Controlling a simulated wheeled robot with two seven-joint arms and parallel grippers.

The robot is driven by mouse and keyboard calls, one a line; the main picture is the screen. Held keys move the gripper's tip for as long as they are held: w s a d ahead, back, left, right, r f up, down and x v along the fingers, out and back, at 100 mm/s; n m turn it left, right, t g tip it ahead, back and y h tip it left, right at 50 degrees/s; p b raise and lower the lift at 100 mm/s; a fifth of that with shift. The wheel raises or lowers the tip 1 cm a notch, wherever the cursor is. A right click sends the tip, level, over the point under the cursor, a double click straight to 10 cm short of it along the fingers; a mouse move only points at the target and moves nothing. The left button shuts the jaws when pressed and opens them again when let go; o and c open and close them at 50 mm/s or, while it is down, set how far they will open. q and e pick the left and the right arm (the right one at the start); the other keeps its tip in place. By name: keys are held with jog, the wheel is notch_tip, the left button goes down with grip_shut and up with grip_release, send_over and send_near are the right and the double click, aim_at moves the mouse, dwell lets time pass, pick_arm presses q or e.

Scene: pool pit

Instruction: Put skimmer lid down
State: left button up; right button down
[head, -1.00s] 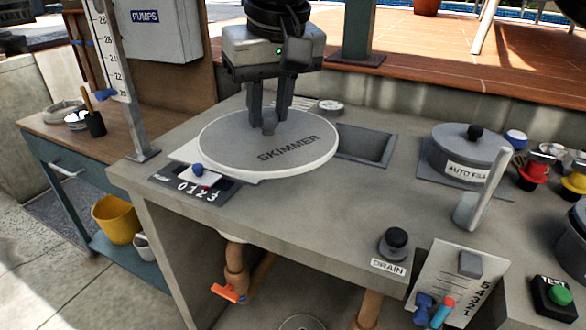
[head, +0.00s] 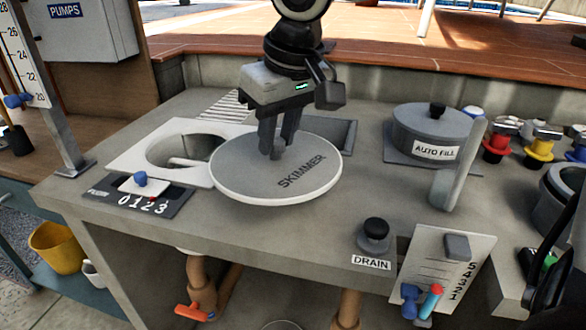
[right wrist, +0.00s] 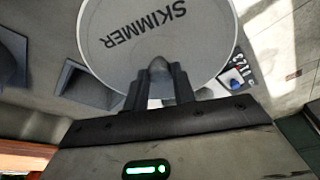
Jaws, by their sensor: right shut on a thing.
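The skimmer lid (head: 290,178) is a round, pale grey disc marked SKIMMER, with a knob at its centre. My right gripper (head: 275,150) is shut on that knob from above. The lid looks roughly level, to the right of the round skimmer opening (head: 185,150) in its white plate (head: 130,160). Its left edge overlaps the plate's right side. I cannot tell whether its underside touches the counter. In the right wrist view the lid (right wrist: 150,50) fills the top middle, with the fingers (right wrist: 160,85) around the knob. My left gripper is not in view.
A rectangular recess (head: 348,138) lies behind the lid, partly hidden. A numbered slider (head: 140,195) stands left of it. The AUTO FILL lid (head: 430,130), an upright grey handle (head: 458,170) and the DRAIN knob (head: 373,232) stand to the right. Bare counter (head: 290,228) lies in front.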

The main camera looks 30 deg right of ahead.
aim_at(294, 157)
jog(key=shift+s+d+f, duration=0.15)
jog(key=shift+d+f, duration=0.45)
jog(key=shift+f, duration=0.15)
jog(key=shift+s+d+f, duration=0.1)
jog(key=shift+d+f, duration=0.25)
jog(key=shift+f, duration=0.2)
notch_tip(294, 157, down, 3)
jog(key=shift+d+r+b, duration=0.1)
jog(key=shift+r+b, duration=0.05)
jog(key=shift+b, duration=0.55)
jog(key=shift+f, duration=0.25)
jog(key=c, duration=1.1)
grip_release()
jog(key=shift+c, duration=0.2)
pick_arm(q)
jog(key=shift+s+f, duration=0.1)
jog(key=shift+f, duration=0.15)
